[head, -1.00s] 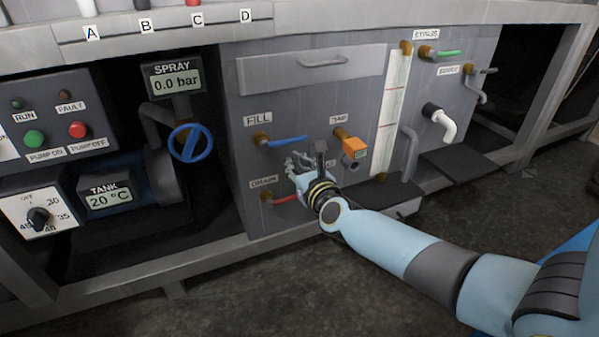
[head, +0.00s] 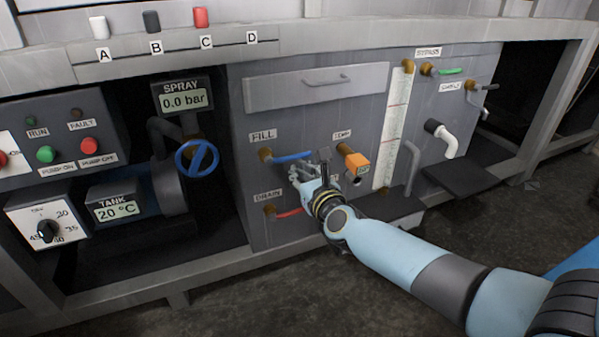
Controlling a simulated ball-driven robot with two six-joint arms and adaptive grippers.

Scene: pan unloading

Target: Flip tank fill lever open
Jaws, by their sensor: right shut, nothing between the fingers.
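The blue fill lever (head: 291,156) sits on a brass valve under the FILL label (head: 263,135) on the grey tank panel. It points right, roughly level. My right gripper (head: 297,176) is shut and empty, just below the blue lever's right end. I cannot tell whether it touches the lever. The red drain lever (head: 289,212) is below and left of the gripper, next to the DRAIN label (head: 268,194). My left gripper is not in view.
An orange-handled valve (head: 356,162) is right of my right gripper. A sight tube (head: 393,125), a white spout (head: 442,138) and a green bypass lever (head: 450,71) are farther right. A blue handwheel (head: 196,158) stands left of the tank panel. A shelf edge runs above.

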